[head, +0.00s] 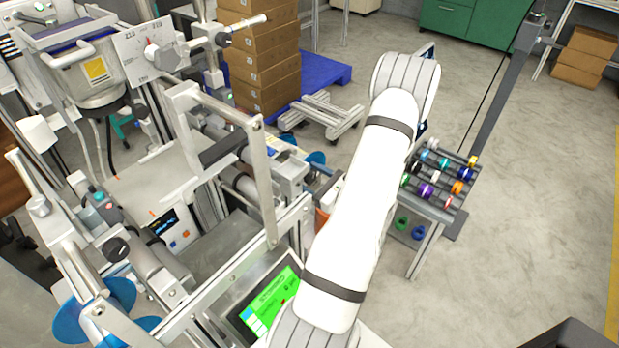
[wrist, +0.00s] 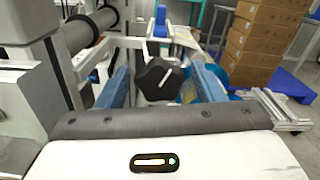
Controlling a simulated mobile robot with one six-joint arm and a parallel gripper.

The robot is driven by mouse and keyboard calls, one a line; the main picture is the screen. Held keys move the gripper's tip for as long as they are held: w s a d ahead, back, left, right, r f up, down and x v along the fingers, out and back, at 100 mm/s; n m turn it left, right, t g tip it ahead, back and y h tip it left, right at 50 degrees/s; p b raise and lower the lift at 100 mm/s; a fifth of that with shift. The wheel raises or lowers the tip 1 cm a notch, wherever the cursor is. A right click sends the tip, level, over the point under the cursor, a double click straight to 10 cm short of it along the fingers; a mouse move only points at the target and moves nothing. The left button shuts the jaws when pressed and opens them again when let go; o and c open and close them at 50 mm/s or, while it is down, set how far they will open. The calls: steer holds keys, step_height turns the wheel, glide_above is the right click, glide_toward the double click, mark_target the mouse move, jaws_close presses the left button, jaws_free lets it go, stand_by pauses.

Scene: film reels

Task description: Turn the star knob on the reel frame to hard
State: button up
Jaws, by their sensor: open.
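In the wrist view the star knob (wrist: 160,80) is black and lobed, with a white line on its face that leans up to the right. It is mounted on the pale metal reel frame (wrist: 92,48). My gripper (wrist: 160,70) is open, with one blue-grey finger left of the knob and one right of it. Gaps show between knob and fingers at the front; whether they touch farther back I cannot tell. No "hard" marking is readable. In the head view my white arm reaches over the machine, and the gripper and this knob cannot be made out.
Stacked cartons (head: 262,62) stand on a blue pallet (head: 322,70) behind the machine. A rack of coloured reels (head: 440,185) stands right of my arm. A screen with a green display (head: 270,303) is at the front. Open grey floor (head: 530,190) lies to the right.

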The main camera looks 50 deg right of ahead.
steer(key=shift+c, duration=0.4)
steer(key=c, duration=0.9)
steer(key=shift+r+m+p, duration=0.15)
steer(key=shift+m+p, duration=0.55)
steer(key=shift+m, duration=0.5)
steer(key=shift+m+p, duration=0.4)
steer(key=shift+m, duration=0.8)
steer(key=o, duration=1)
steer(key=shift+s+d+b, duration=0.15)
steer(key=shift+s, duration=1.8)
steer(key=shift+s+d+b, duration=0.1)
steer(key=shift+s+b, duration=0.05)
steer(key=shift+s, duration=1.8)
